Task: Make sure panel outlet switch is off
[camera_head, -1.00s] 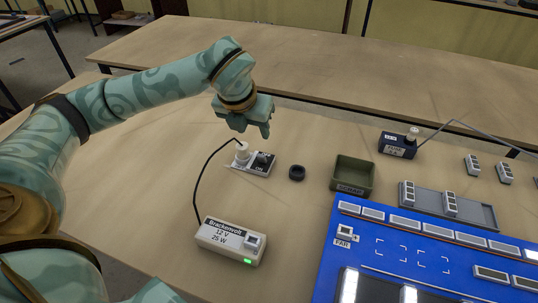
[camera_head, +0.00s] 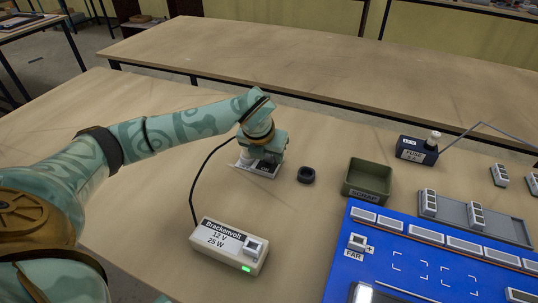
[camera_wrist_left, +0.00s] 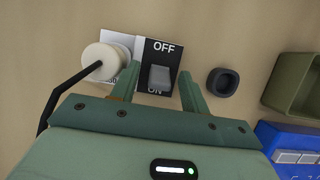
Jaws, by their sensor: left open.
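The panel outlet (camera_head: 265,172) lies on the wooden table, mostly covered by my gripper in the head view. In the left wrist view its black switch plate reads OFF at the top and ON at the bottom, the latter partly covered. The grey rocker switch (camera_wrist_left: 159,78) sits between these words; I cannot tell which side is pressed. A round cream plug (camera_wrist_left: 103,61) with a black cord sits in the outlet beside the switch. My left gripper (camera_head: 263,157) is open right over the switch, one finger on each side of the rocker. Contact cannot be told. My right gripper is not seen.
The Brackenvolt power box (camera_head: 230,245) with a lit green light stands nearer, its cord running to the plug. A black ring (camera_head: 306,175) and the green scrap bin (camera_head: 367,181) are to the right. A blue panel (camera_head: 385,250) fills the front right. The left table is clear.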

